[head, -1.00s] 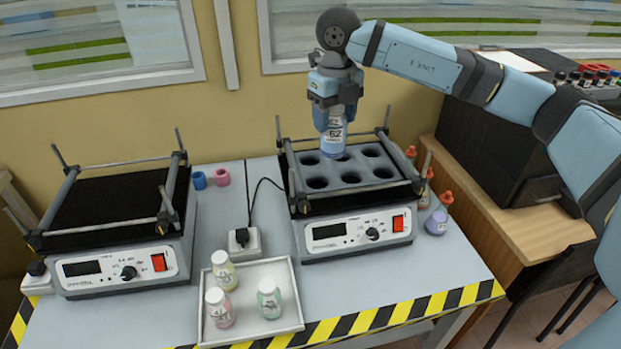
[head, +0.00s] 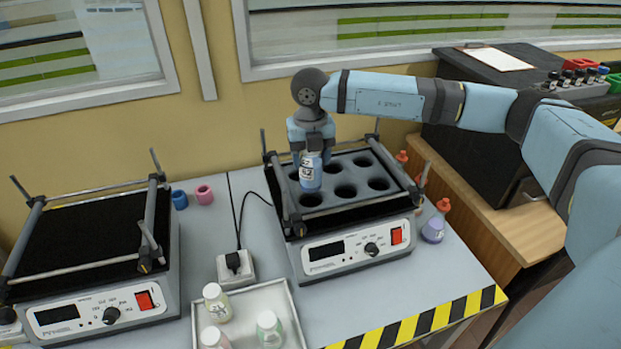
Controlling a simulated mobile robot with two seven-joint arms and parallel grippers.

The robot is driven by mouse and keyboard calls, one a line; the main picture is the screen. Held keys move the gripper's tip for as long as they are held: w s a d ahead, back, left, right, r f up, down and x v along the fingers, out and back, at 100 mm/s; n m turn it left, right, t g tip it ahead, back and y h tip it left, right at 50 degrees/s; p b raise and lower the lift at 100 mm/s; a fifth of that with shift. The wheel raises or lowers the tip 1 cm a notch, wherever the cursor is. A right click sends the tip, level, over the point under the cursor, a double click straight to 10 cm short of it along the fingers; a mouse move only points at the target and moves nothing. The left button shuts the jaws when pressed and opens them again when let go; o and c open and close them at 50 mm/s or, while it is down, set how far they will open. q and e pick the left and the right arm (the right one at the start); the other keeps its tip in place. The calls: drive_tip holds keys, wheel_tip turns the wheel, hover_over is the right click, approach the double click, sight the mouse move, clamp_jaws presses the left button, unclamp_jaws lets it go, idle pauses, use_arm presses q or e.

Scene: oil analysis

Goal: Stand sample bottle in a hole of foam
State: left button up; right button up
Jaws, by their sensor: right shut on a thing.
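The sample bottle (head: 311,174) has a white label with dark marks and a bluish body. My right gripper (head: 311,148) is shut on its upper part and holds it upright. The grey foam (head: 346,206) sits in the frame of the right-hand shaker and has two rows of round dark holes. The bottle's base shows over the left end of the foam, just behind the front-left hole. The bottle hides part of the back row's left side. I cannot tell whether the base touches the foam. My left gripper is not in view.
A white tray (head: 289,299) with several capped bottles lies in front. A second shaker (head: 90,270) stands at left. Metal posts rise at the right shaker's corners. A purple flask (head: 434,227) stands to its right. A socket box (head: 236,268) and cable lie left of it.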

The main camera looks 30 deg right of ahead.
sight(310, 179)
wheel_tip(310, 179, down, 7)
drive_tip(key=shift+r, duration=0.2)
idle(0.3)
drive_tip(key=shift+f, duration=0.15)
drive_tip(key=o, duration=1)
